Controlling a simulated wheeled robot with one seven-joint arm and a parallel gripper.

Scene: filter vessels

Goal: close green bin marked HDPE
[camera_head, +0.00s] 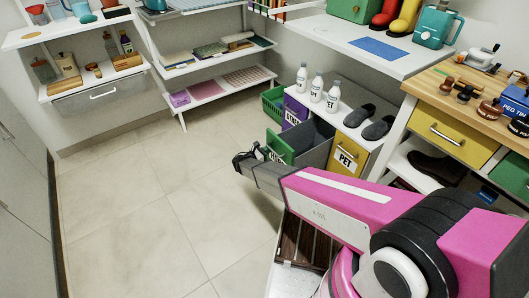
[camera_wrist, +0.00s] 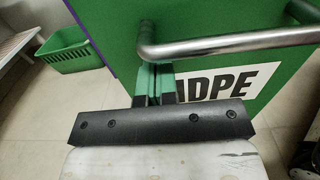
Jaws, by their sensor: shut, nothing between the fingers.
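The green bin front (camera_head: 279,148) stands pulled out from the low white unit, with its dark grey inside (camera_head: 315,135) showing, so the bin is open. In the wrist view the green face (camera_wrist: 200,20) fills much of the picture, with a metal bar handle (camera_wrist: 230,43) and a white HDPE label (camera_wrist: 235,82), its first letter partly covered. My gripper (camera_wrist: 153,88) is shut and empty, its fingertips in front of the green face, below and left of the handle. I cannot tell whether they touch it. In the head view my gripper (camera_head: 245,160) is left of the bin front.
A yellow PET bin (camera_head: 346,158) and a purple bin (camera_head: 294,113) flank the open bin. White bottles (camera_head: 316,89) and grey slippers (camera_head: 369,119) stand on top. A green basket (camera_head: 273,103) is on the floor behind. The tiled floor (camera_head: 150,210) to the left is clear.

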